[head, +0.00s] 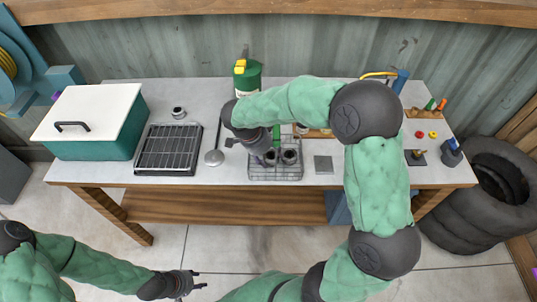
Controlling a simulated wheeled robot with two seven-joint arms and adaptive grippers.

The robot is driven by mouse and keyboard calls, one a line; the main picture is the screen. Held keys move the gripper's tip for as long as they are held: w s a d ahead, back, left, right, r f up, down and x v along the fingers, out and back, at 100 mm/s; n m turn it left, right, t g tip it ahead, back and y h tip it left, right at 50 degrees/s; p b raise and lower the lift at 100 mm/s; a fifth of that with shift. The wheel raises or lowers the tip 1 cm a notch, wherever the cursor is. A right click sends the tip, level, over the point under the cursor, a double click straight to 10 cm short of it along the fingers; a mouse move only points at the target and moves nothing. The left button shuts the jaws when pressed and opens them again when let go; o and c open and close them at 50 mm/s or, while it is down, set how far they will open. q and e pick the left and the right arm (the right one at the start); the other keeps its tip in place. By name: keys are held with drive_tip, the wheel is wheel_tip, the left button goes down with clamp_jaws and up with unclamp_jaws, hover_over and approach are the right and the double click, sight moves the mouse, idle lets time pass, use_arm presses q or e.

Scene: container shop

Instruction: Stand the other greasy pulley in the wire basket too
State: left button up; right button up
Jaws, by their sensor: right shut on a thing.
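The wire basket (276,178) stands near the front edge of the workbench, at the middle. One dark greasy pulley (290,157) is upright in its right part. My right gripper (263,156) reaches over the basket's left part, pointing down. It is shut on another dark pulley (270,157), which is at the basket, left of the first one. The gripper partly hides this pulley, and I cannot tell whether it touches the basket floor. My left gripper (195,284) is open and empty, low in front of the bench, far from the basket.
A teal box with white lid (95,115) stands further left. A grey square plate (324,165) lies right. A green can (248,80) stands behind.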

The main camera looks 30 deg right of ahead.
drive_tip(key=shift+f, duration=0.1)
drive_tip(key=o, duration=1.2)
drive_tip(key=shift+f, duration=0.1)
drive_tip(key=shift+o, duration=0.2)
drive_tip(key=shift+r, duration=0.35)
drive_tip(key=p+v, duration=0.3)
drive_tip(key=v, duration=0.8)
drive_tip(key=shift+a+r, duration=0.25)
drive_tip(key=shift+r, duration=0.1)
